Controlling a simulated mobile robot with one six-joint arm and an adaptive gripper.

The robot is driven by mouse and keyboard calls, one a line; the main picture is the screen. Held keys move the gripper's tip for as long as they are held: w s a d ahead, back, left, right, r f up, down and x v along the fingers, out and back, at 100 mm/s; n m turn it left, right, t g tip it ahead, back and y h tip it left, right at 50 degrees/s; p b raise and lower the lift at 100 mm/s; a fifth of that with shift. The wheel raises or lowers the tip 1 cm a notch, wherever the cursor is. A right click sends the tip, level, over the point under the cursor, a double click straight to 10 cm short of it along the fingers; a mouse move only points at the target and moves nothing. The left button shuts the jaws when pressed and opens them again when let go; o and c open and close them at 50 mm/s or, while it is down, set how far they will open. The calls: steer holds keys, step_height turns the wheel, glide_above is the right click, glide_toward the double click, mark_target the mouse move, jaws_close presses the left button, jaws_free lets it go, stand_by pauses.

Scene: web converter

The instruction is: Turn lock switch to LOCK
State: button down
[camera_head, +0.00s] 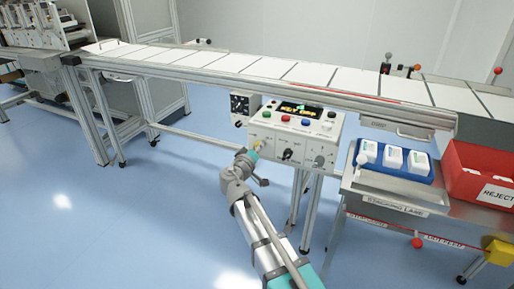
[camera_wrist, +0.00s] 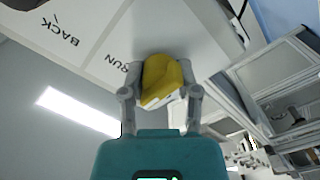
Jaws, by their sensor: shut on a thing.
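The white control box (camera_head: 301,139) hangs at the front of the conveyor. My gripper (camera_head: 254,152) is at the lower left of its front face. In the wrist view my gripper (camera_wrist: 161,92) is shut on a yellow knob-like piece (camera_wrist: 163,75), with a finger on each side. The yellow piece is against the pale panel (camera_wrist: 110,30), where the words "BACK" and "RUN" show. A bit of yellow also shows at my gripper in the head view. No "LOCK" label is readable, and I cannot tell whether the yellow piece is the lock switch.
Right of my gripper, the box carries a black switch (camera_head: 288,155) and a grey switch (camera_head: 319,161). Above are coloured buttons and a display (camera_head: 297,109) that seems to read "KEY OFF". A blue tray (camera_head: 390,174) and red reject bin (camera_head: 480,165) stand farther right.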

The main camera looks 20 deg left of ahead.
steer(key=n, duration=0.4)
steer(key=shift+n, duration=2.3)
steer(key=shift+c, duration=1.7)
jaws_free()
steer(key=s+a, duration=0.1)
steer(key=s, duration=1.1)
